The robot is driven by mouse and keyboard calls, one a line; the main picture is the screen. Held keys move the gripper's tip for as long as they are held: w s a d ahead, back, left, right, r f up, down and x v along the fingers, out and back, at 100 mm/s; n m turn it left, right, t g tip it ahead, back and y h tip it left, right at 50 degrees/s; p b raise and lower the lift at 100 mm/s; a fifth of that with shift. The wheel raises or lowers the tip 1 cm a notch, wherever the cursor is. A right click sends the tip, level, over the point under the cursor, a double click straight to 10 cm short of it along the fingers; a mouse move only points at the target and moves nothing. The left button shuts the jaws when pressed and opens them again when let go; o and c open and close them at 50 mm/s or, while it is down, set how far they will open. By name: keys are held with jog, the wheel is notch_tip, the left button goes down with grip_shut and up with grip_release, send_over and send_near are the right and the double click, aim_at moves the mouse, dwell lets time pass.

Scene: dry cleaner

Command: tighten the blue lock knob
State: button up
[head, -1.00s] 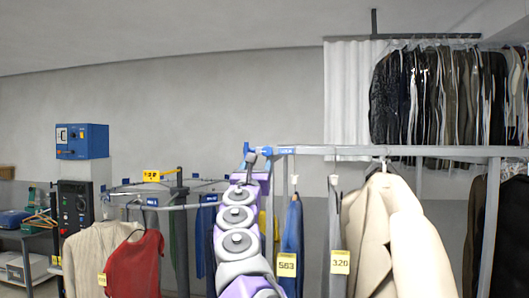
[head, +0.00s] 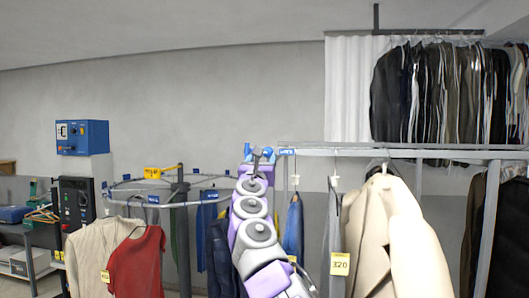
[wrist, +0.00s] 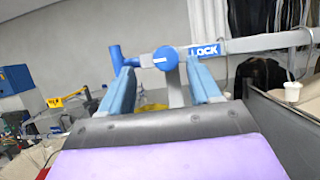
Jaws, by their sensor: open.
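The blue lock knob (wrist: 166,58) is round with a white line across its face, in the middle of the wrist view. It sits on the grey rail beside a blue LOCK label (wrist: 203,50). My gripper (wrist: 162,70) is open, with one light blue finger to each side of the knob in the picture. Neither finger clearly touches it, and I cannot tell how deep the knob lies between them. In the head view my gripper (head: 258,160) is at the left end of the rail, where the knob (head: 269,152) shows small and partly hidden.
A blue upright tube (wrist: 117,58) stands just left of the knob. The grey rail (head: 400,153) runs right and bears a cream coat (head: 370,235) with a yellow 320 tag (head: 340,264). A round garment rack (head: 180,205) with a red top (head: 137,265) is at left.

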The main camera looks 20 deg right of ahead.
aim_at(267, 153)
jog(key=shift+w+d+r+p, duration=0.2)
jog(key=shift+w+d+p, duration=0.5)
jog(key=shift+w+d, duration=0.3)
jog(key=shift+w+d+r, duration=0.1)
jog(key=shift+d+r, duration=0.15)
jog(key=shift+d, duration=0.05)
jog(key=shift+w+d+r+p, duration=0.15)
jog(key=shift+w+r+p, duration=0.15)
jog(key=shift+w+p, duration=0.45)
jog(key=shift+w+d+p, duration=0.1)
jog(key=shift+p, duration=0.2)
jog(key=shift+d, duration=0.2)
jog(key=c, duration=1)
